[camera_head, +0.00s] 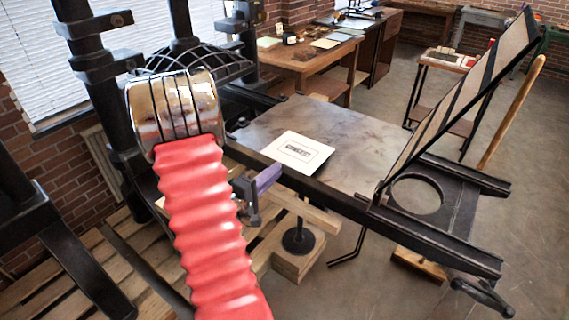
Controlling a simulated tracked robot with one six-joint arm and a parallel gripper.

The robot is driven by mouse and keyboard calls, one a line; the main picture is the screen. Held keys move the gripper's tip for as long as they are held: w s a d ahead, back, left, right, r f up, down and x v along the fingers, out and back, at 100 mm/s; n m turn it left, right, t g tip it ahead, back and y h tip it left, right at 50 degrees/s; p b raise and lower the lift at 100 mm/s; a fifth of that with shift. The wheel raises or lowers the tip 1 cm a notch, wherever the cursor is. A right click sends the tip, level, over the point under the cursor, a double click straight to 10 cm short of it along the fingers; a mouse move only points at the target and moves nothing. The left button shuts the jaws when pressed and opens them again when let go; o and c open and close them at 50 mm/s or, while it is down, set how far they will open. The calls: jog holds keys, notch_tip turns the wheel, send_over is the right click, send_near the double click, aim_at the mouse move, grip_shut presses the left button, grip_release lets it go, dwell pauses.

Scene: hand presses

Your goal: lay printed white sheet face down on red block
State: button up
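The printed white sheet (298,152) lies flat on the grey press bed (365,145), near its front left edge. Its printed side faces up, with a thin frame and dark lettering showing. My gripper (264,183) is just left of and in front of the sheet, by the bed's black rail, apart from the sheet in the picture. A purple finger part shows, but its opening is not clear. My red ribbed arm cover and chrome joint hide part of the gripper and the scene behind. I cannot make out a red block.
A hinged frame (455,110) stands tilted up at the bed's right end, above a black frame with a round hole. Black press posts (100,75) stand at left over a wooden pallet (60,275). Wooden tables (310,65) stand behind. Open floor lies at right.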

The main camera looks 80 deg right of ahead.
aim_at(282, 158)
jog(key=shift+x, duration=2.4)
grip_shut()
jog(key=shift+r, duration=1.5)
jog(key=w+a+r, duration=0.2)
jog(key=a+r, duration=0.1)
jog(key=a, duration=0.3)
jog(key=shift+w+a, duration=0.25)
jog(key=shift+w, duration=0.15)
jog(key=shift+r, duration=0.1)
dwell(0.4)
